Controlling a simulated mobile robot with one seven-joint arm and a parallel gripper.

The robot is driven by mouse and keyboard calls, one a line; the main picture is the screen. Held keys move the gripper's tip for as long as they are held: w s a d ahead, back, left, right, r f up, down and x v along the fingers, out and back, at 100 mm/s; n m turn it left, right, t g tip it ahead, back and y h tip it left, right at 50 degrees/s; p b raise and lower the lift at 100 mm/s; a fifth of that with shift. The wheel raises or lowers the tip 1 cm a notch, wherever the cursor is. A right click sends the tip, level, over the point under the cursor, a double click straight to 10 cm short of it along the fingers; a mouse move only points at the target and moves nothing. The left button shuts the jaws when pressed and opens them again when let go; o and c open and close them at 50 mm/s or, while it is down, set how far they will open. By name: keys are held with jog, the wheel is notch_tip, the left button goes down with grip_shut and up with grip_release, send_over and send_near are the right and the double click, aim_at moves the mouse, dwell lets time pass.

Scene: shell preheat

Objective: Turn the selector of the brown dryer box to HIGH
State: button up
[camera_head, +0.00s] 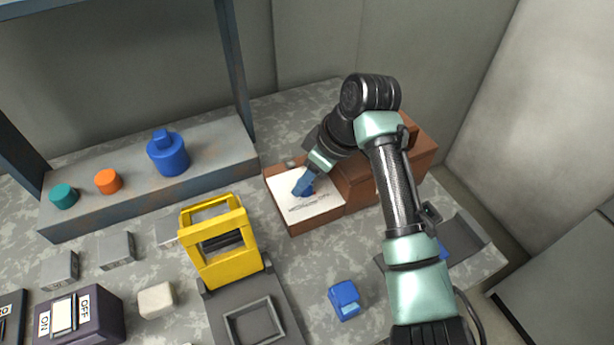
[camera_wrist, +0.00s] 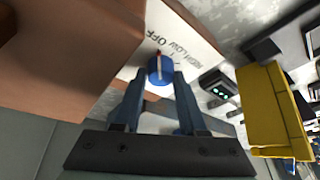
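The brown dryer box (camera_head: 312,222) stands at the back centre with a white top panel (camera_head: 322,205). In the wrist view the panel (camera_wrist: 195,40) carries the words HIGH, LOW and OFF beside a round blue selector knob (camera_wrist: 160,70). A pale and red pointer mark on the knob points roughly toward OFF. My gripper (camera_head: 303,186) is at the knob. In the wrist view its two fingers (camera_wrist: 162,80) are apart, with the knob between or just beyond their tips. I cannot tell whether they touch it. My arm hides part of the box.
A yellow frame (camera_head: 222,245) stands left of the dryer box; it also shows in the wrist view (camera_wrist: 270,110). A blue block (camera_head: 344,299) lies in front. A grey ledge (camera_head: 215,160) bears blue, orange and teal pieces. A purple ON/OFF switch box (camera_head: 90,315) is front left.

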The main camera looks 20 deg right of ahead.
grip_shut()
jog(key=shift+r+p, duration=0.1)
jog(key=shift+p, duration=0.35)
jog(key=shift+a+r+m+p, duration=0.1)
jog(key=shift+m+p, duration=0.6)
jog(key=shift+p, duration=0.1)
jog(key=m+h+p, duration=0.1)
jog(key=m+p, duration=0.1)
jog(key=p, duration=0.1)
jog(key=shift+s+a+r+t, duration=0.1)
jog(key=shift+t, duration=0.3)
jog(key=m+h+p, duration=0.2)
jog(key=m+p, duration=0.3)
jog(key=p, duration=0.1)
jog(key=m+h+p, duration=0.1)
jog(key=m+p, duration=0.2)
jog(key=m, duration=0.1)
jog(key=shift+a+h, duration=0.1)
jog(key=shift+h, duration=0.3)
jog(key=m, duration=0.1)
jog(key=m+h+p, duration=0.1)
jog(key=m, duration=0.1)
jog(key=m+g, duration=0.1)
jog(key=m, duration=0.1)
jog(key=shift+f+h, duration=0.3)
jog(key=shift+h, duration=0.1)
jog(key=shift+m, duration=0.4)
